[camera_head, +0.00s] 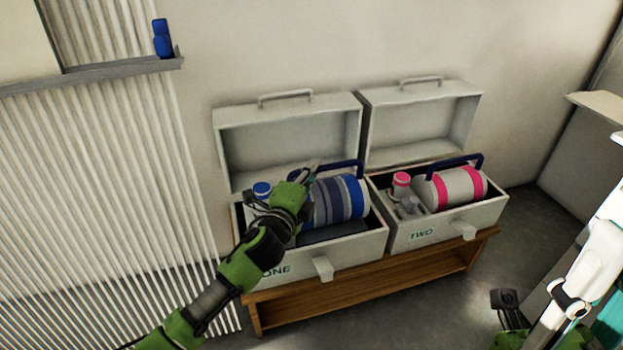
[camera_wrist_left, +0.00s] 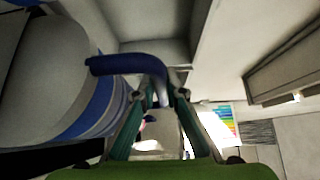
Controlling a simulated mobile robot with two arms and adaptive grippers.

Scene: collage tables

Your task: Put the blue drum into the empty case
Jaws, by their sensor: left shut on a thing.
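The blue drum (camera_head: 338,200) is a white cylinder with blue bands and a dark blue handle. It lies on its side in the open white case marked ONE (camera_head: 350,252), in or just over the right part. My left gripper (camera_head: 308,172) is shut on the drum's handle, at the handle's left end. In the left wrist view the handle (camera_wrist_left: 128,64) runs between the fingers and the drum (camera_wrist_left: 95,115) is at left. The gripper and forearm hide part of the case. Whether the drum touches the case floor is hidden.
A second open case, marked TWO (camera_head: 450,232), stands to the right with a pink-banded drum (camera_head: 452,188) and a pink-capped bottle (camera_head: 401,185). Both cases stand on a wooden bench (camera_head: 375,280). A blue-capped bottle (camera_head: 262,190) is in case ONE. A shelf (camera_head: 110,70) is at left.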

